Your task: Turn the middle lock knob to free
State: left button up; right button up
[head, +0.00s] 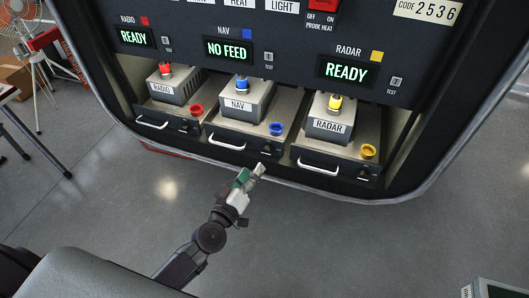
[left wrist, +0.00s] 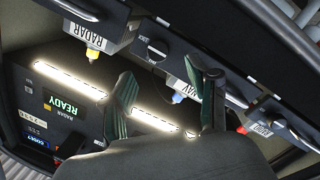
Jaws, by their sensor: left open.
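The middle NAV drawer (head: 229,139) is under the panel, with a white handle at its left. Its lock knob (head: 266,150) is a small dark knob at the right end of the front, too small here to read its setting. In the left wrist view, the round lock knob (left wrist: 157,50) has a pale mark across it. My left gripper (head: 254,174) is just below and in front of that knob in the head view. In the left wrist view its fingers (left wrist: 161,78) are apart, with nothing between them. My right gripper is not in view.
The RADIO drawer (head: 150,124) is to the left and the RADAR drawer (head: 335,162) to the right. The NAV display (head: 227,49) reads NO FEED; the other two read READY. Grey floor (head: 330,240) in front is clear. A tripod fan (head: 25,30) stands far left.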

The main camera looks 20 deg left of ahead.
aim_at(265, 153)
pick_arm(q)
jog(key=w, duration=0.3)
jog(key=w+d, duration=0.1)
jog(key=w, duration=0.2)
jog(key=shift+w+d, duration=0.1)
jog(key=shift+w, duration=0.05)
jog(key=shift+w+d, duration=0.1)
jog(key=shift+w, duration=0.55)
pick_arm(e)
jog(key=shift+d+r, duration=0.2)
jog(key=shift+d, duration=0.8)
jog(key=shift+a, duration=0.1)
pick_arm(q)
jog(key=shift+c, duration=0.5)
jog(key=c, duration=0.6)
grip_shut()
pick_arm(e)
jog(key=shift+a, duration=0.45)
